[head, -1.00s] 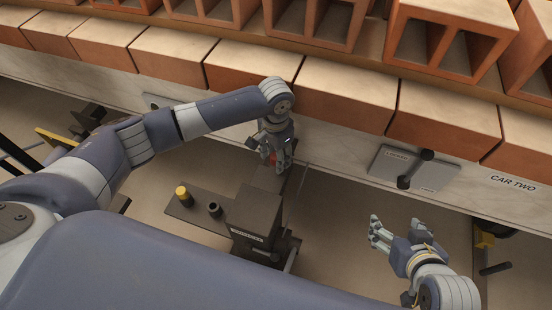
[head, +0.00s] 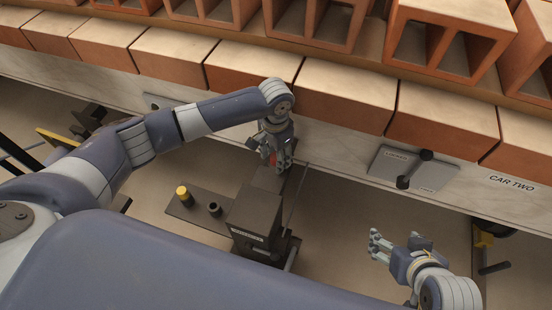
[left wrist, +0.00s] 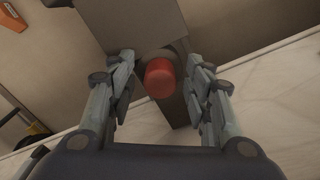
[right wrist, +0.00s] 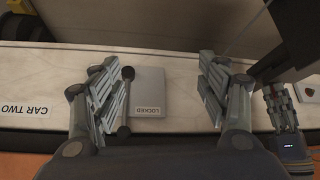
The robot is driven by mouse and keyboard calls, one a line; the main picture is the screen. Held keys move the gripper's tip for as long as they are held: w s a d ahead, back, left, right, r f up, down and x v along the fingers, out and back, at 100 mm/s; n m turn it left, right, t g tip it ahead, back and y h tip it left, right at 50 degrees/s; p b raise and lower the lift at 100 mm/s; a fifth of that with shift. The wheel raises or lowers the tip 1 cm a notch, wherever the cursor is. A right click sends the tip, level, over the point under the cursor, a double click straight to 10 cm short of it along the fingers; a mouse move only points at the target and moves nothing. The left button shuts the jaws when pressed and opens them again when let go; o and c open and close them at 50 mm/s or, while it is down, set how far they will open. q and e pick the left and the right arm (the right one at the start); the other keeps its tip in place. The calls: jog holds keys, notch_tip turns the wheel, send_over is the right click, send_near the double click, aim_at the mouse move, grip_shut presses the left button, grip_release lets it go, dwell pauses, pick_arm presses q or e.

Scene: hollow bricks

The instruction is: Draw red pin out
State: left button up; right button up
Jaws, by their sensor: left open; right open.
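The red pin (left wrist: 159,78) shows its round red head between the fingers of my left gripper in the left wrist view. It sits in a dark ring on a dark metal bar (left wrist: 172,107). My left gripper (left wrist: 160,92) is open, with one finger on each side of the pin and a visible gap on both sides. In the head view the pin (head: 272,159) is partly hidden by the fingers of my left gripper (head: 277,158). My right gripper (head: 378,245) is open and empty, low on the right, apart from the pin.
A dark stand (head: 256,222) carries a side plate with a yellow-topped peg (head: 183,195) and a dark socket (head: 214,209). The car side has a lever plate (head: 412,168) and hollow bricks (head: 440,38) above. Floor is free between stand and right gripper.

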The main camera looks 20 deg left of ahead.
pick_arm(q)
jog(key=shift+p, duration=0.3)
pick_arm(e)
jog(key=shift+s+d+f+g, duration=0.2)
jog(key=shift+s+f+g, duration=0.15)
jog(key=shift+s, duration=0.35)
jog(key=shift+s+d+f+g, duration=0.2)
jog(key=shift+s+g, duration=0.2)
jog(key=shift+s, duration=0.25)
jog(key=shift+s+d+f+g, duration=0.2)
jog(key=shift+s+f+g, duration=0.15)
jog(key=shift+s, duration=0.35)
jog(key=shift+r, duration=0.1)
pick_arm(q)
jog(key=c, duration=1.1)
jog(key=shift+r+p, duration=1.5)
jog(key=shift+p, duration=0.35)
jog(key=shift+r, duration=0.2)
pick_arm(e)
jog(key=shift+g+h, duration=0.4)
jog(key=shift+g, duration=0.5)
jog(key=shift+s+d+f, duration=0.1)
jog(key=shift+s+f, duration=0.15)
jog(key=shift+f, duration=0.4)
jog(key=shift+s+d+f, duration=0.1)
jog(key=shift+s+f, duration=0.1)
jog(key=shift+f, duration=0.4)
jog(key=shift+s+d+f, duration=0.1)
jog(key=shift+s+f, duration=0.15)
jog(key=shift+f, duration=0.4)
